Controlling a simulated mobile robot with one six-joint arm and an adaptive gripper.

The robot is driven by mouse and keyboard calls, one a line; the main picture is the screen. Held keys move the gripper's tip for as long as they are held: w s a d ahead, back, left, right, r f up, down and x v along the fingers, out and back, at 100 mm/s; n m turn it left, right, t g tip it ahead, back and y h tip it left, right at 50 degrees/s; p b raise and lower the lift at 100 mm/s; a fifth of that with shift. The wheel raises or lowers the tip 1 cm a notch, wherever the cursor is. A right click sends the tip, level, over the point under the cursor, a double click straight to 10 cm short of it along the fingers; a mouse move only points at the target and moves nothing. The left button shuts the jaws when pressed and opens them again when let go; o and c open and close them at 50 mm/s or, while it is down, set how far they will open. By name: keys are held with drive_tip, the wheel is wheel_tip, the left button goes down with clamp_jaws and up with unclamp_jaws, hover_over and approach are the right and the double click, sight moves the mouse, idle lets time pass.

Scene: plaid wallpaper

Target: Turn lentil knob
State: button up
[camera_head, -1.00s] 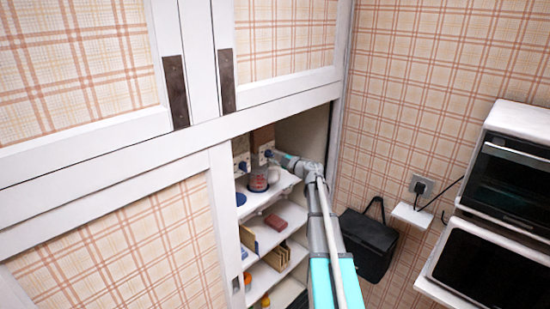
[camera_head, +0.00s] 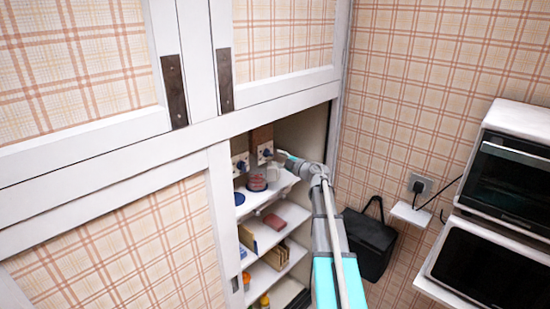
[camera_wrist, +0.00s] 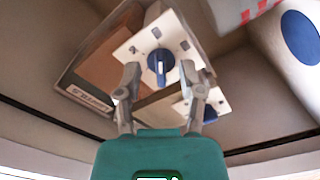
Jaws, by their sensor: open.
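The lentil knob (camera_wrist: 160,62) is dark blue on a white square plate, fixed to a brown box whose label (camera_wrist: 88,98) reads LENTILS. In the wrist view its grip bar stands nearly upright in the picture. My gripper (camera_wrist: 161,76) is open, with a finger on either side of the knob's line; I see no grasp, and whether the tips touch the plate is unclear. In the head view the knob (camera_head: 266,152) is small, and my gripper (camera_head: 281,157) is just right of its plate.
A second blue knob (camera_wrist: 208,114) on a white plate is close beside the right finger. A red-striped cup (camera_wrist: 240,8) and a blue disc (camera_wrist: 300,38) are nearby. Shelves (camera_head: 280,240) with goods lie below. The cabinet's right side wall (camera_head: 318,130) is near my arm.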

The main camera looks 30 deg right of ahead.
drive_tip(key=v, duration=0.9)
drive_tip(key=shift+r, duration=0.1)
idle(0.4)
drive_tip(key=s+a+f+m+g+h, duration=0.4)
drive_tip(key=a+f+m+g+h, duration=0.15)
drive_tip(key=a+m, duration=0.3)
drive_tip(key=s+a+f+m+g+h, duration=0.35)
drive_tip(key=a+f+m+h, duration=0.3)
drive_tip(key=m, duration=0.25)
drive_tip(key=s+a+f+n+g+y, duration=0.1)
drive_tip(key=s+a+f+g+y, duration=0.2)
drive_tip(key=s+a, duration=0.4)
drive_tip(key=s+a+f+n+g+y, duration=0.1)
drive_tip(key=s+a+f+g+y, duration=0.1)
drive_tip(key=s+a+g, duration=0.3)
drive_tip(key=s+a+f, duration=0.1)
drive_tip(key=s+a, duration=0.2)
drive_tip(key=a, duration=0.2)
drive_tip(key=shift+a+f+y, duration=0.2)
drive_tip(key=shift+f+y, duration=0.15)
drive_tip(key=shift+y, duration=0.05)
